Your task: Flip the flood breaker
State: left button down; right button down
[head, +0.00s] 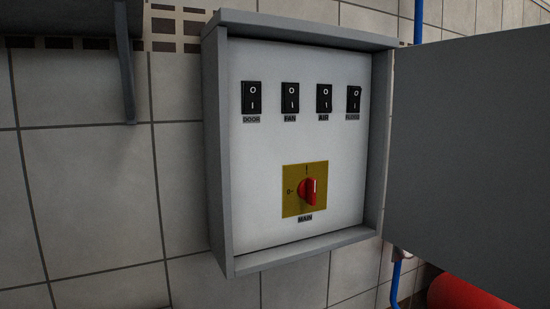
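The flood breaker (354,100) is the black rocker switch at the far right of a row in an open grey wall box. It has a white O above a white I, and the small label (352,117) below it is blurred but looks like FLOOD. I cannot tell for sure which way the rocker is pressed. Nothing covers it. Neither of my grippers shows in the head view.
Similar rockers stand left of it: DOOR (251,98), FAN (290,97) and AIR (324,98). A red MAIN knob (308,191) on a yellow plate sits below. The box door (475,160) is swung open at right. A grey bracket (126,70) hangs at upper left.

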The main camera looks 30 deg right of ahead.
aim_at(355, 94)
jog(key=l+z, duration=0.2)
jog(key=z, duration=0.2)
jog(key=k+l+z, duration=0.1)
jog(key=l+z, duration=0.15)
jog(key=z, duration=0.15)
jog(key=l+z, duration=0.2)
jog(key=z, duration=0.2)
